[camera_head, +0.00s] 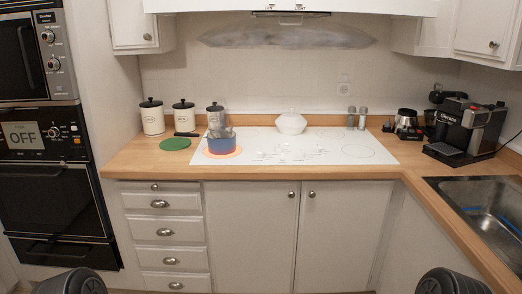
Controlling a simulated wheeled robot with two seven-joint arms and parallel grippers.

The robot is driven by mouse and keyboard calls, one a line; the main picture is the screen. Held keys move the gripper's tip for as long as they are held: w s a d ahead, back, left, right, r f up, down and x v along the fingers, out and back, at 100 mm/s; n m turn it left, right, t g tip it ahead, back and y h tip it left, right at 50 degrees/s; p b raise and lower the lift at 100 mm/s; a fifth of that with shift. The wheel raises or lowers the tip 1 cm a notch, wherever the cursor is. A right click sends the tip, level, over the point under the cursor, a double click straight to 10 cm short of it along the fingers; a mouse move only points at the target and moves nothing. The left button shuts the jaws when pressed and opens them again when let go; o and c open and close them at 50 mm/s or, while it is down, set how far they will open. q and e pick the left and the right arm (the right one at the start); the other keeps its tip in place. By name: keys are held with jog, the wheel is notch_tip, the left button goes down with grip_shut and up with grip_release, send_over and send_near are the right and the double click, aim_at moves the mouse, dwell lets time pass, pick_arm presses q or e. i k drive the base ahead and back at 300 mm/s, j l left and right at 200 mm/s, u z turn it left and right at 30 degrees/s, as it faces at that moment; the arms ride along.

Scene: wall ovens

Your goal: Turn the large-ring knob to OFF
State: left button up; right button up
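The white cooktop (300,146) is set into the wooden counter. Small pale knobs or markings (285,155) lie near its middle front; I cannot tell which is the large-ring knob or how it is turned. A blue pot (222,145) stands on an orange glowing ring (207,153) at the cooktop's front left, its dark handle pointing left. Grey vapour (228,122) rises at the pot. A pale ring outline (357,151) at the right does not glow. Neither gripper is in view; only dark rounded parts of my arms show at the bottom corners.
Wall ovens (50,198) with an OFF display (24,136) stand at the left. A white lidded dish (291,123), canisters (152,117), a green disc (174,144), a coffee machine (466,129) and a sink (490,214) surround the cooktop.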

aim_at(260, 154)
jog(key=i+z, duration=0.2)
jog(key=i, duration=0.35)
jog(key=i+z, duration=0.2)
jog(key=i, duration=0.35)
jog(key=i+j+z, duration=0.2)
jog(key=i, duration=0.35)
